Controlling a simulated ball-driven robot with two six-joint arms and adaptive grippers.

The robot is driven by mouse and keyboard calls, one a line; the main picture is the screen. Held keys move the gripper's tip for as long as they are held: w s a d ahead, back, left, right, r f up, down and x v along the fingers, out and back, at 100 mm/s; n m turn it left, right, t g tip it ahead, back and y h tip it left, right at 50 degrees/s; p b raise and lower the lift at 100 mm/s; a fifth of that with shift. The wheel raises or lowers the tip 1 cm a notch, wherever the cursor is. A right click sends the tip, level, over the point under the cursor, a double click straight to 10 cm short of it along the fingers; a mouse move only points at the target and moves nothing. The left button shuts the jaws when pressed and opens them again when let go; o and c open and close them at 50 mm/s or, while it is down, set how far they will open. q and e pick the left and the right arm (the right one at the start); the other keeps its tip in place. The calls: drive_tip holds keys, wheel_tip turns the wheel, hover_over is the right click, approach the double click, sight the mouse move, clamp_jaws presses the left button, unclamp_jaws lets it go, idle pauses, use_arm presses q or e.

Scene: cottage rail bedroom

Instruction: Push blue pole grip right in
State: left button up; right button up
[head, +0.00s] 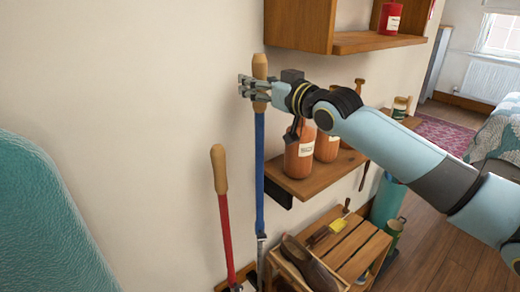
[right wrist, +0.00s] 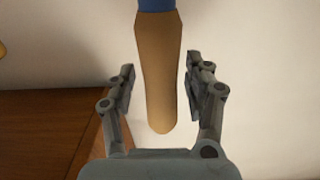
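The blue pole (head: 260,180) stands nearly upright close to the wall, with a tan wooden grip (head: 260,66) at its top. My right gripper (head: 250,89) is at the lower part of this grip, just above the blue shaft. In the right wrist view the grip (right wrist: 160,75) lies between the two open fingers (right wrist: 162,88), with a visible gap on each side. The pole's lower end is metal-coloured, and its foot is partly hidden near the crate. My left gripper is not in view.
A red pole (head: 226,235) with a wooden grip leans left of the blue one. To the right, a wooden shelf (head: 318,180) holds orange bottles (head: 298,155). A slatted crate (head: 350,250) with a shoe (head: 308,265) stands below. An upper shelf (head: 375,42) overhangs the arm.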

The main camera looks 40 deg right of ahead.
drive_tip(key=c, duration=0.4)
drive_tip(key=shift+c, duration=1.4)
clamp_jaws()
drive_tip(key=shift+f+b, duration=0.3)
drive_tip(key=shift+f, duration=0.1)
drive_tip(key=shift+f+b, duration=0.4)
drive_tip(key=shift+f, duration=0.1)
drive_tip(key=b, duration=0.8)
hover_over(263, 157)
drive_tip(key=w, duration=0.2)
drive_tip(key=shift+s+a+f, duration=0.1)
drive_tip(key=shift+f, duration=2.2)
drive_tip(key=shift+s+f, duration=0.1)
drive_tip(key=shift+f, duration=2.2)
drive_tip(key=shift+f+b, duration=3.15)
drive_tip(key=shift+f, duration=0.7)
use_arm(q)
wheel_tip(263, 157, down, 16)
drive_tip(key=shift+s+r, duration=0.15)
